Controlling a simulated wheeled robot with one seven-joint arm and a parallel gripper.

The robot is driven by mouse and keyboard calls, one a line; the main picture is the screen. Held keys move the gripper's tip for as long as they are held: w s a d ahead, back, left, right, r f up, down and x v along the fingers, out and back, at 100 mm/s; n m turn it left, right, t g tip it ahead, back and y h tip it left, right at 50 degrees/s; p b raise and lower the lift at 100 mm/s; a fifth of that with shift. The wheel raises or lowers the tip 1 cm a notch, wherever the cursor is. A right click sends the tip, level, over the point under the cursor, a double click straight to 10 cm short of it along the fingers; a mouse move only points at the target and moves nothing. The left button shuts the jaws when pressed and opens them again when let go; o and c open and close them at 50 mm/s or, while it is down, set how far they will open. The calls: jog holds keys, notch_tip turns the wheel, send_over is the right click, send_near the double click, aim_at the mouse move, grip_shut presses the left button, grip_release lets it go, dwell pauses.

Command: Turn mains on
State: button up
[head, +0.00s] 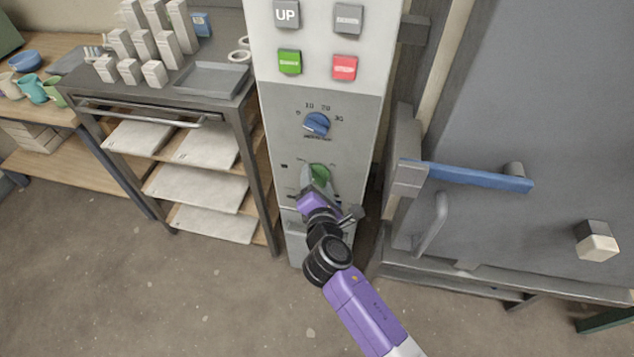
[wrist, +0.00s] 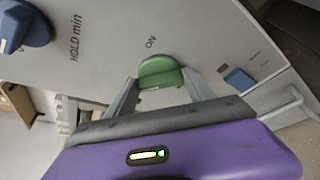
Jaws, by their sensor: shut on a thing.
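A green rotary knob (head: 320,173) sits low on the grey front of the control cabinet (head: 357,112). In the wrist view the green knob (wrist: 160,73) lies just below a label reading ON. My gripper (head: 313,178) is at the knob. In the wrist view its two fingers (wrist: 160,92) stand on either side of the knob and close on it. The fingers partly hide the knob's lower part and the panel marks around it.
A blue hold dial (head: 316,123) sits above, with green (head: 289,62) and red (head: 345,67) buttons higher up. A shelf rack (head: 170,100) stands at left. At right is a grey door with a blue handle (head: 470,177). The floor in front is clear.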

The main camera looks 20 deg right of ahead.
jog(key=f+m+t+b, duration=0.1)
jog(key=m+b, duration=0.1)
jog(key=b, duration=0.3)
jog(key=shift+d+f+m+y+b, duration=0.1)
jog(key=shift+f+m+y+b, duration=0.05)
jog(key=shift+m+y+b, duration=0.2)
jog(key=m+b, duration=0.1)
jog(key=b, duration=0.2)
jog(key=m+t+b, duration=0.1)
jog(key=b, duration=0.2)
jog(key=m+t+b, duration=0.1)
jog(key=m+b, duration=0.1)
jog(key=b, duration=0.1)
jog(key=shift+s+f+b, duration=0.1)
jog(key=shift+f+b, duration=0.15)
jog(key=shift+b, duration=0.1)
jog(key=m+t+h+b, duration=0.1)
jog(key=m+b, duration=0.2)
jog(key=b, duration=0.4)
jog(key=m+b, duration=0.3)
jog(key=b, duration=0.4)
jog(key=m+t+h+b, duration=0.1)
jog(key=m+b, duration=0.2)
jog(key=b, duration=0.4)
jog(key=shift+m+t+h, duration=0.3)
jog(key=shift+m+h, duration=0.05)
jog(key=shift+r+m, duration=0.1)
jog(key=shift+m, duration=0.2)
jog(key=o, duration=1.4)
